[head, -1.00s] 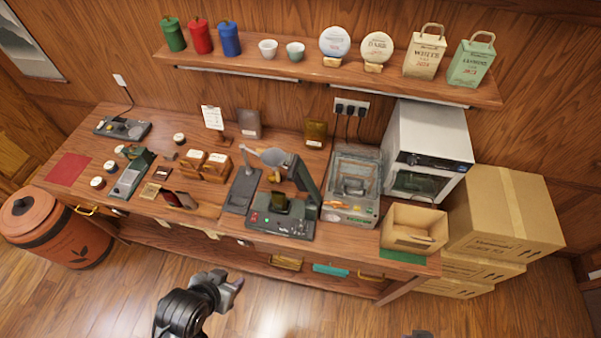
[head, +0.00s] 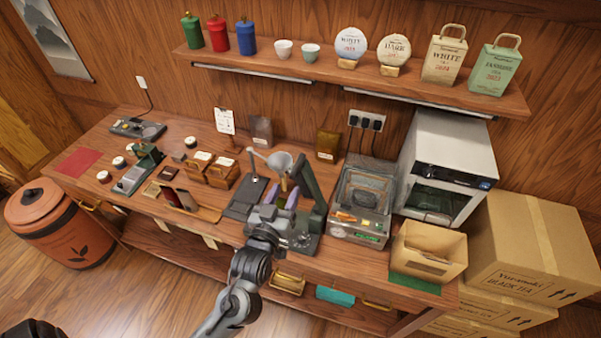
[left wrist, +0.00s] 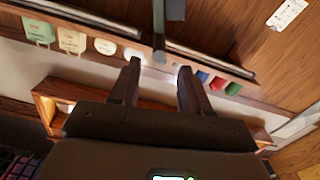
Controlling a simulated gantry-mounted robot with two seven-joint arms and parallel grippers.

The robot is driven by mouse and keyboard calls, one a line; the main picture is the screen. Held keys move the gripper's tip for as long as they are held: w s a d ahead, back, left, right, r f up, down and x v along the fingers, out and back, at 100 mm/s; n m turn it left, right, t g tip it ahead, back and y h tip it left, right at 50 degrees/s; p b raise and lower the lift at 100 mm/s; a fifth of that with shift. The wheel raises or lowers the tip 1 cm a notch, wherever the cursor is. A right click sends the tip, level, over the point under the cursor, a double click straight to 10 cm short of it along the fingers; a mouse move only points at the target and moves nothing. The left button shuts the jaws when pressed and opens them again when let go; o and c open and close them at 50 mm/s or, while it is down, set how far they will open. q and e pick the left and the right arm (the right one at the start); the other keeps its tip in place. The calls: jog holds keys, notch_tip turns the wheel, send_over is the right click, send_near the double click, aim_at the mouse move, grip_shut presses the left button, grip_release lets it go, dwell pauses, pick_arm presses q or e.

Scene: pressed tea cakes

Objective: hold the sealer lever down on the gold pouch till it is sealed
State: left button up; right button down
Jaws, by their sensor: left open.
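The dark sealer (head: 306,243) stands at the front of the bench, right of centre, in the head view. Its dark lever (head: 313,192) is tilted up. My left gripper (head: 279,196) is in front of and over the sealer, left of the lever, with its fingers apart. It hides most of the sealer's bed, so a pouch there cannot be made out clearly. A gold-brown pouch (head: 327,144) stands at the back of the bench. In the left wrist view the open fingers (left wrist: 157,75) hold nothing; a grey bar shows beyond them. My right gripper is not in view.
A metal funnel (head: 279,161) on a stand is close behind my left gripper. A clear-topped machine (head: 362,200) stands right of the sealer, with an open cardboard box (head: 428,250) further right. Wooden holders (head: 222,174) are to the left.

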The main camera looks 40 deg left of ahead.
aim_at(301, 160)
pick_arm(q)
jog(key=p+x, duration=0.1)
jog(key=x, duration=0.8)
jog(key=shift+p, duration=0.3)
grip_shut()
